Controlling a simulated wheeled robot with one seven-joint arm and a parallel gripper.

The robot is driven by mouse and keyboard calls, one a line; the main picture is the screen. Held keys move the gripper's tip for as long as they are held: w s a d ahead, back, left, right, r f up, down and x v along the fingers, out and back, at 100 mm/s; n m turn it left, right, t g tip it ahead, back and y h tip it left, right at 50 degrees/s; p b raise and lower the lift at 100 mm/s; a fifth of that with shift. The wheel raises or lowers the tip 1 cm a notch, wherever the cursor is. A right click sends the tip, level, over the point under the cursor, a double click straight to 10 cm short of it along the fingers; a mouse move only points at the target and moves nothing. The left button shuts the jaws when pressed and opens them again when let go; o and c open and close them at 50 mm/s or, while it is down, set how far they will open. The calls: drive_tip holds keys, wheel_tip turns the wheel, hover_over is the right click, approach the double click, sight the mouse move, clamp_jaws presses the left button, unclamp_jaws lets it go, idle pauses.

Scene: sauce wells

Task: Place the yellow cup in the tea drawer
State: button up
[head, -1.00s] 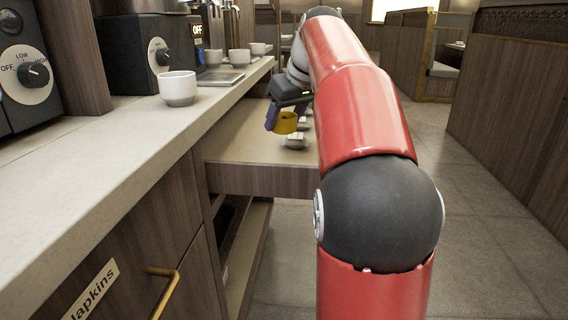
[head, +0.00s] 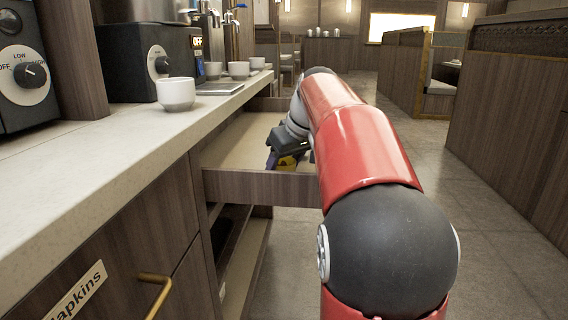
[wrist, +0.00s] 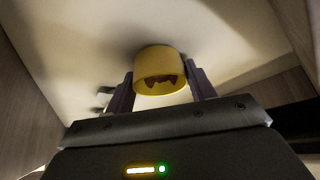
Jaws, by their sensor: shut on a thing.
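My gripper (head: 283,160) is down inside the open drawer (head: 262,187) below the counter. In the wrist view my gripper (wrist: 160,92) is shut on the yellow cup (wrist: 160,65), with a finger on each side. The cup's open rim faces the camera, and the pale drawer floor (wrist: 85,40) lies behind it. In the head view the yellow cup (head: 288,162) is mostly hidden by my gripper and the drawer front. I cannot tell whether the cup touches the drawer floor.
A white and grey cup (head: 176,94) stands on the counter (head: 110,140), with more cups farther back beside the dark machine (head: 150,55). Small pale items (wrist: 104,95) lie in the drawer beside the gripper. The left part of the drawer floor (head: 235,150) looks clear.

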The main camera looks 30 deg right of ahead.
drive_tip(key=o, duration=1)
drive_tip(key=shift+s+r, duration=0.1)
drive_tip(key=shift+r, duration=0.3)
drive_tip(key=p+v, duration=0.3)
drive_tip(key=v, duration=0.8)
drive_tip(key=shift+s+d+r, duration=0.1)
drive_tip(key=shift+r, duration=0.05)
